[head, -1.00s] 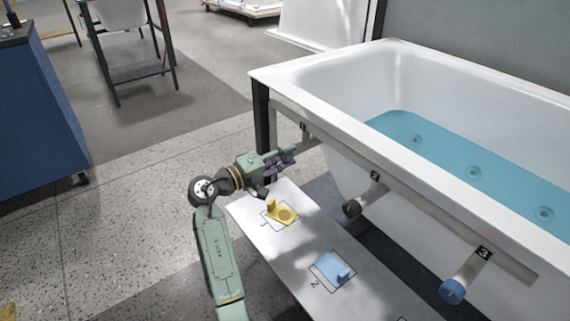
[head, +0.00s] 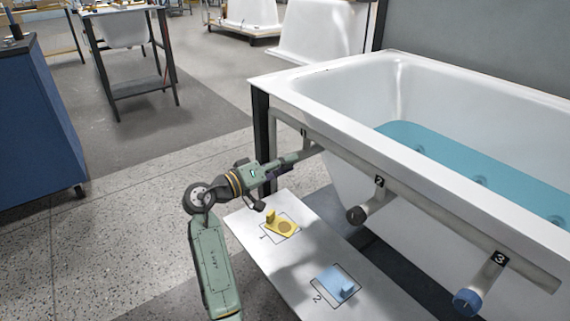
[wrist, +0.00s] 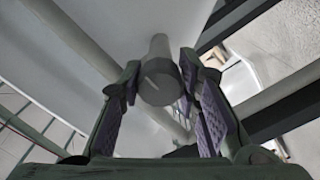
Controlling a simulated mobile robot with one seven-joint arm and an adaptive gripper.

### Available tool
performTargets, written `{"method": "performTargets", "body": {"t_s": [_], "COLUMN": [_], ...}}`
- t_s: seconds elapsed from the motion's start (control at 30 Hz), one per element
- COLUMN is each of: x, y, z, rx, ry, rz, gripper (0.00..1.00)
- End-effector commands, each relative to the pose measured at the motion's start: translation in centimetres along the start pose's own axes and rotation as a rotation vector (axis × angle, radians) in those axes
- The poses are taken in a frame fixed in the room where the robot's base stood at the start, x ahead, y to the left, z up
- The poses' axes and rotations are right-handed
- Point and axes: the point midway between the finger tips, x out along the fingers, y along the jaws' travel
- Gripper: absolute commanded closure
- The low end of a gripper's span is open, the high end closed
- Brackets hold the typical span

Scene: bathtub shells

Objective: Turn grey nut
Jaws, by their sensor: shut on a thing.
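The grey nut (wrist: 158,82) is the round end of a pale pipe stub, with a light line across its face. In the wrist view my gripper (wrist: 160,85) has one purple-padded finger on each side of it and is shut on it. In the head view my gripper (head: 285,166) meets the stub marked 1 under the tub's near left corner, and the nut is mostly hidden there. Stub 2 ends in a dark cap (head: 356,215). Stub 3 ends in a blue nut (head: 467,301).
The white bathtub (head: 350,90) holds blue water. A pipe rail runs along its side. Below lies a white board (head: 297,275) with a yellow piece (head: 281,227) and a blue piece (head: 335,283). A blue cabinet (head: 38,120) stands left, with open floor between.

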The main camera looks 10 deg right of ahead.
Motion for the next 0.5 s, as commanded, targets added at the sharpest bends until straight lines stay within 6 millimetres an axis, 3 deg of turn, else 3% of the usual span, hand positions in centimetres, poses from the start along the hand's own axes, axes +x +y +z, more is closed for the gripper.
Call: {"method": "performTargets", "body": {"t_s": [0.17, 0.2, 0.5], "x": [-0.01, -0.01, -0.01], "y": [0.0, 0.0, 0.0], "z": [0.02, 0.02, 0.01], "rx": [0.001, 0.001, 0.0], "ry": [-0.001, -0.001, 0.0], "rz": [0.0, 0.0, 0.0], "gripper": [0.98, 0.69, 0.49]}}
